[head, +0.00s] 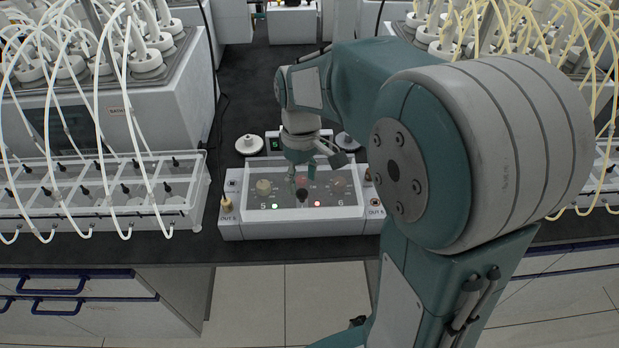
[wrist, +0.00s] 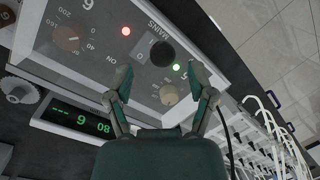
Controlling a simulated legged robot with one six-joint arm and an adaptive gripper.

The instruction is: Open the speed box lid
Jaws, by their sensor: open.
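The speed box (head: 300,227) is a white control box at the bench's front edge, with a dark panel numbered 5 and 6. What seems to be a clear lid (head: 325,200) with pale edges lies down over the panel. A dark round knob (head: 302,195) stands at the panel's front middle. It also shows in the wrist view (wrist: 162,53), near the word MAINS. My gripper (head: 302,178) points down over the panel. In the wrist view my gripper (wrist: 160,82) is open and empty, its fingers apart either side of the view to the knob. Contact cannot be told.
A green digital display (wrist: 82,121) and white round knobs (head: 249,145) sit behind the box. A white bottle rack (head: 100,208) stands left, below a tubed reactor bath (head: 150,108). More tubing is at the right. Dark bench shows between box and rack.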

